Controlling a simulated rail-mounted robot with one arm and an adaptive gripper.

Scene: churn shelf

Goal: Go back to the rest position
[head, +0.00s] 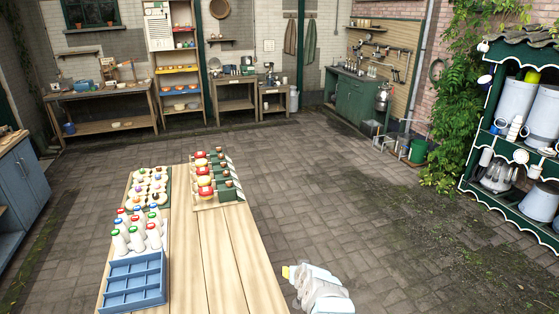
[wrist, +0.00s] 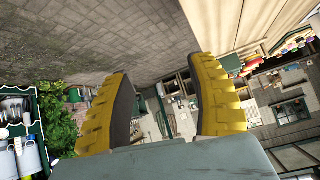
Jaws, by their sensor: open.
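My gripper (head: 287,272) is beside the right edge of the wooden table (head: 218,262) in the head view, with my pale arm behind it. In the wrist view its two yellow fingers (wrist: 164,70) stand wide apart with nothing between them. The gripper is open and empty, and it touches nothing that I can see.
A green shelf stall (head: 467,186) stands right. Paved floor (head: 385,220) between is clear.

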